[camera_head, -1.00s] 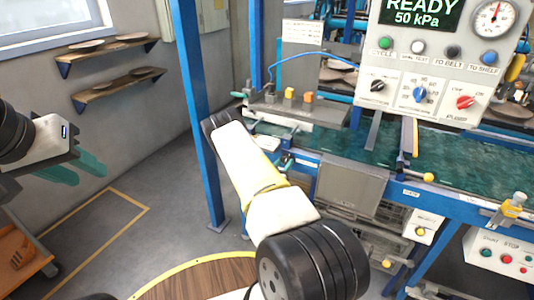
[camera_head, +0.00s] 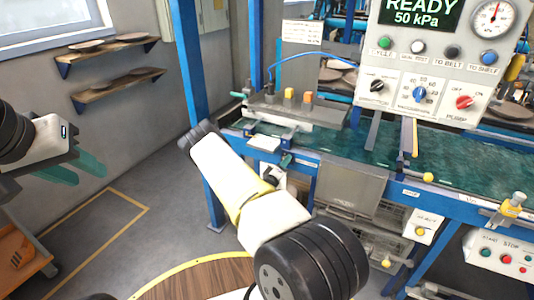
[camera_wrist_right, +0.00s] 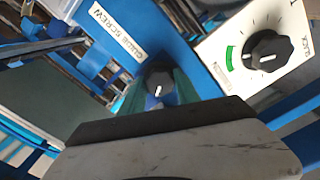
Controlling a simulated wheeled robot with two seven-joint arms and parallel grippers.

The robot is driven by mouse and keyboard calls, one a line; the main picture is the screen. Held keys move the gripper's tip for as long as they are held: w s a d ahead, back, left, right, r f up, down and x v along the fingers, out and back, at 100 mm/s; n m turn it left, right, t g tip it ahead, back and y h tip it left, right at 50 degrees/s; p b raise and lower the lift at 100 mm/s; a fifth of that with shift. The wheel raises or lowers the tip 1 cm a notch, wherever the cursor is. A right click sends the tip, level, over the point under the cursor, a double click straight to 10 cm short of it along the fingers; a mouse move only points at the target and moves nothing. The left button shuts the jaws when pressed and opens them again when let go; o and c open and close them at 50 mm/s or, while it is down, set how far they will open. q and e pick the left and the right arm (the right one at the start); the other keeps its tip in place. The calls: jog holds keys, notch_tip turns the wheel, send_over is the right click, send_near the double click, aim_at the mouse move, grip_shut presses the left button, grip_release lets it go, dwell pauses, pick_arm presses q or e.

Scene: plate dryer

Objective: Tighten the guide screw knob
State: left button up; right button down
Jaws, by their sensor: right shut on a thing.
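The guide screw knob (camera_wrist_right: 158,84) is black with a white mark and shows in the right wrist view beside a blue bar with the label "GUIDE SCREW" (camera_wrist_right: 117,30). My right gripper (camera_wrist_right: 160,93) is shut on this knob, with a teal finger on either side. Its grey body hides the lower part of that view. In the head view my right arm (camera_head: 235,185) reaches up and left toward the machine, and I cannot make out the knob there. My left gripper (camera_head: 79,170) is open and empty at the left, away from the machine.
A second black knob (camera_wrist_right: 267,50) sits on a white dial plate with a green band, close to the right gripper. The conveyor belt (camera_head: 460,165), a blue post (camera_head: 196,70) and the control panel (camera_head: 430,65) are near.

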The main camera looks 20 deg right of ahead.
jog(key=n, duration=0.5)
jog(key=shift+n, duration=0.4)
dwell(0.4)
jog(key=c, duration=0.9)
grip_release()
jog(key=v, duration=0.8)
jog(key=shift+w, duration=0.1)
